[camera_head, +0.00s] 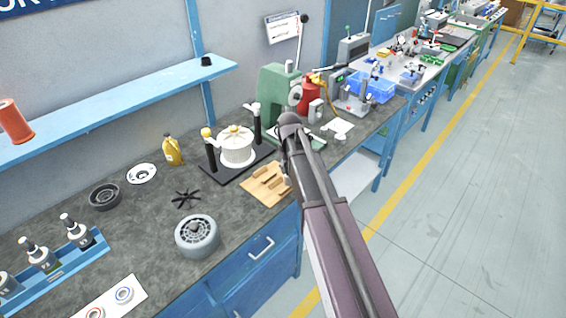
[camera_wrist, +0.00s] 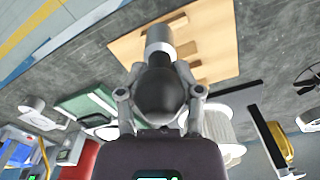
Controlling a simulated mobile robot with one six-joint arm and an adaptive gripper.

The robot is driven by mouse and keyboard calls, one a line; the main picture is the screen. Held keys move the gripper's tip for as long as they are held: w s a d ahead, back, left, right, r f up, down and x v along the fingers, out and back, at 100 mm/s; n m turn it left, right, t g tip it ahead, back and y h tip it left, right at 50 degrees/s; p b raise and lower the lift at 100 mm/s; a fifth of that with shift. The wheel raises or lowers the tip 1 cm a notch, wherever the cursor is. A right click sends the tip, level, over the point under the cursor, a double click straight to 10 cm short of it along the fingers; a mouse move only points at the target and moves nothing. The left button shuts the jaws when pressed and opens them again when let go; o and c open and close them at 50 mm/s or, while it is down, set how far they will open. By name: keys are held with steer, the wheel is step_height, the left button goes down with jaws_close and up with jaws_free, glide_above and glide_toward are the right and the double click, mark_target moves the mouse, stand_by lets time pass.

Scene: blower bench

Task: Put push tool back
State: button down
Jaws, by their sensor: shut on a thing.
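In the wrist view my gripper (camera_wrist: 160,97) is shut on the push tool (camera_wrist: 158,42), which has a dark rounded handle and a pale metal end. The tool shows over the light wooden block (camera_wrist: 215,45); I cannot tell whether it touches the block. In the head view the same wooden block (camera_head: 262,186) lies near the bench's front edge, with a few wooden pieces on it. My arm covers its right side, and the gripper and tool are hidden there.
A white round housing (camera_head: 236,148) between black posts stands behind the block. A green press (camera_head: 277,90) stands farther back. A grey motor wheel (camera_head: 197,236), black fan (camera_head: 186,197) and yellow bottle (camera_head: 172,150) are to the left. Bare bench (camera_head: 145,215) lies between them.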

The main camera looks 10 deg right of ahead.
steer(key=w, duration=0.8)
steer(key=shift+f+b, duration=0.3)
steer(key=shift+f, duration=0.1)
steer(key=f+b, duration=0.2)
steer(key=w+f+b, duration=0.1)
steer(key=shift+w+f+b, duration=0.15)
steer(key=shift+f+b, duration=0.2)
steer(key=shift+f, duration=0.15)
steer(key=shift+c, duration=1.3)
jaws_free()
steer(key=shift+r, duration=0.2)
step_height(320, 180, up, 12)
steer(key=p, duration=1.2)
